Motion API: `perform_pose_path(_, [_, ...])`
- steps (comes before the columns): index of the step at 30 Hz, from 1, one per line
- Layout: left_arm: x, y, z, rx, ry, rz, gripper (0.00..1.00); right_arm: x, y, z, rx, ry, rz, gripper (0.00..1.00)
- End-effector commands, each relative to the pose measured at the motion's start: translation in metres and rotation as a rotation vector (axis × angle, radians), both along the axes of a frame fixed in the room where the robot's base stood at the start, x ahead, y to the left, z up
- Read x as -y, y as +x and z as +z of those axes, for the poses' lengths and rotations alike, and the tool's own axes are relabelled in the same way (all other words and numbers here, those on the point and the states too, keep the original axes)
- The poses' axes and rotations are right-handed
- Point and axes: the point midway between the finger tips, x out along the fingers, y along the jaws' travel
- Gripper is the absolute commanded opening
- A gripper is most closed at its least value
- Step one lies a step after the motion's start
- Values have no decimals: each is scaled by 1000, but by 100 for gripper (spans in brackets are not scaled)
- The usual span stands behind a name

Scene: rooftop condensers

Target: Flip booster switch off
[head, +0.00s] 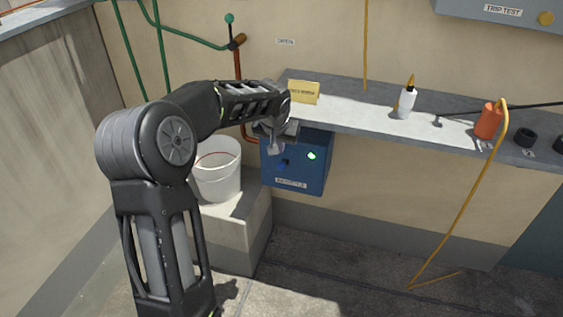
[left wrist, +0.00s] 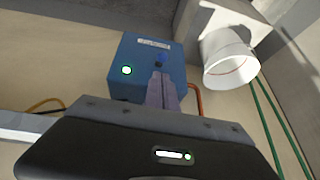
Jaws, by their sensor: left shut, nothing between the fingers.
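The blue booster box (head: 310,178) is on the wall under the shelf, with a lit green lamp (head: 312,156) and a small blue switch (head: 281,165) on its front. My left gripper (head: 276,147) is shut and empty, in front of the box's upper left part. In the left wrist view the box (left wrist: 120,88) appears upside down, with its green lamp (left wrist: 127,70) lit. The shut fingers (left wrist: 161,76) reach up to just below the blue switch (left wrist: 161,59) in that picture. I cannot tell whether they touch it. My right gripper is out of view.
A white bucket (head: 218,182) stands on a concrete block left of the box. The shelf (head: 345,116) above carries a yellow sign (head: 304,92), a white bottle (head: 406,102) and an orange container (head: 488,121). The floor below the box is clear.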

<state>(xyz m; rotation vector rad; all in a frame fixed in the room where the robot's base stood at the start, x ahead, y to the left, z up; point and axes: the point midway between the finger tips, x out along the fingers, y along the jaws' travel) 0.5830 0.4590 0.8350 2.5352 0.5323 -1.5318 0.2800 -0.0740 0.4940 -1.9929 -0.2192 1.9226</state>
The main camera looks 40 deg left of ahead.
Motion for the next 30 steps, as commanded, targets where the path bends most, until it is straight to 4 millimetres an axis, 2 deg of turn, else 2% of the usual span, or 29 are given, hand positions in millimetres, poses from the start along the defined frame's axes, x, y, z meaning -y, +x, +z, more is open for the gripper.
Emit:
perform_pose_path(5, [-5, 8, -20, -4, -1, 0, 0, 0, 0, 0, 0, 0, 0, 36])
perform_pose_path(15, [-20, 36, -79, -4, -3, 0, 0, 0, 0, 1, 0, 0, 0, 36])
perform_pose_path(21, [-30, 49, -106, -2, -2, 1, 0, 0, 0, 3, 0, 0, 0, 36])
perform_pose_path(30, [-35, 55, -117, 0, -1, 0, 0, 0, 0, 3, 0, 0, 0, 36])
